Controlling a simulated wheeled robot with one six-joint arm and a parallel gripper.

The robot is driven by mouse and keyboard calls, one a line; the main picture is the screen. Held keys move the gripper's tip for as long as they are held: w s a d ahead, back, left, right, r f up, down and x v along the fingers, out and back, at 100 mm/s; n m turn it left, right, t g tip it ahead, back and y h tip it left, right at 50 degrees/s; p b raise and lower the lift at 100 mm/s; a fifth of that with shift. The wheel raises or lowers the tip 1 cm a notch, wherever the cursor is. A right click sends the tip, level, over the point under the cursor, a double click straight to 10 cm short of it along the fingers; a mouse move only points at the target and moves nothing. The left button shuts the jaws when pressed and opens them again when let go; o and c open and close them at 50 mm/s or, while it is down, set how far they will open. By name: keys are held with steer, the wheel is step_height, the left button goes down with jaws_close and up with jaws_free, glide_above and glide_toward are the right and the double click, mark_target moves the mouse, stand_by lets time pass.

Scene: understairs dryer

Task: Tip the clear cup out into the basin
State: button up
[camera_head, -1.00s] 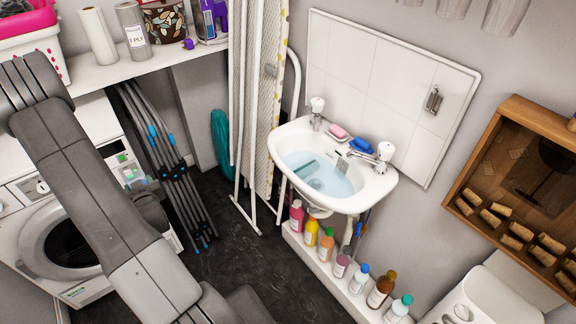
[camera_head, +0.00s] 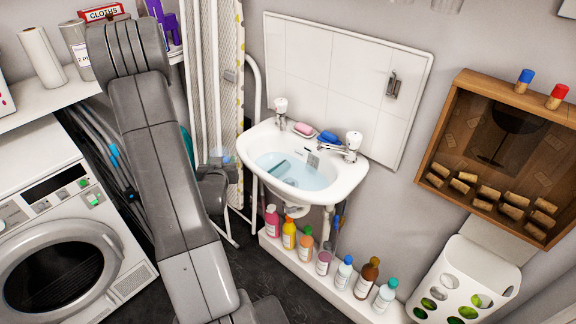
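The white basin (camera_head: 345,186) is on the wall at the middle, with pale blue water in it and a dark flat thing under the water. My grey arm crosses the left half of the view. The dark end of my arm, with my gripper (camera_head: 220,172), shows only in part behind the arm, left of the basin and apart from it. A small pale bluish see-through shape, perhaps the clear cup (camera_head: 222,158), shows at that end. Its outline is too faint to be sure, and I cannot see whether the fingers are closed on it.
Taps (camera_head: 352,143), a pink soap (camera_head: 303,129) and a blue sponge (camera_head: 328,137) sit on the basin's back rim. Several bottles (camera_head: 306,243) stand on a ledge below. A folded ironing board (camera_head: 228,75) leans left of the basin. A washing machine (camera_head: 120,262) stands at left.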

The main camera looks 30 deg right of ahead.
steer(key=s+d+m+g+h+b, duration=0.3)
steer(key=s+d, duration=0.5)
steer(key=d, duration=0.4)
steer(key=s+d+r+m+g+h+b, duration=0.1)
steer(key=s+d+m+g+h+b, duration=0.3)
steer(key=s+d, duration=0.4)
steer(key=d+m+g+h, duration=0.1)
steer(key=d+m, duration=0.1)
steer(key=d, duration=0.2)
steer(key=shift+r+m+h, duration=0.15)
steer(key=shift+m+h, duration=0.15)
steer(key=shift+a, duration=0.1)
steer(key=shift+w+a+r+n+g+h+p, duration=0.25)
steer(key=shift+w+n+g+p, duration=0.2)
steer(key=shift+w+n+p, duration=0.65)
steer(key=shift+w+a+r+n+g+h+p, duration=0.15)
steer(key=shift+w+a+n+g+p, duration=0.4)
steer(key=shift+p, duration=1.1)
steer(key=shift+w+a+r+n+g+h+p, duration=0.1)
steer(key=shift+w+n+g+h+p, duration=0.2)
steer(key=shift+n+p, duration=0.9)
steer(key=shift+w+a+p, duration=0.1)
steer(key=shift+w+p, duration=0.1)
steer(key=shift+p, duration=0.15)
steer(key=shift+w+r+n+p, duration=0.15)
steer(key=shift+r+n+p, duration=0.25)
steer(key=shift+n+p, duration=0.3)
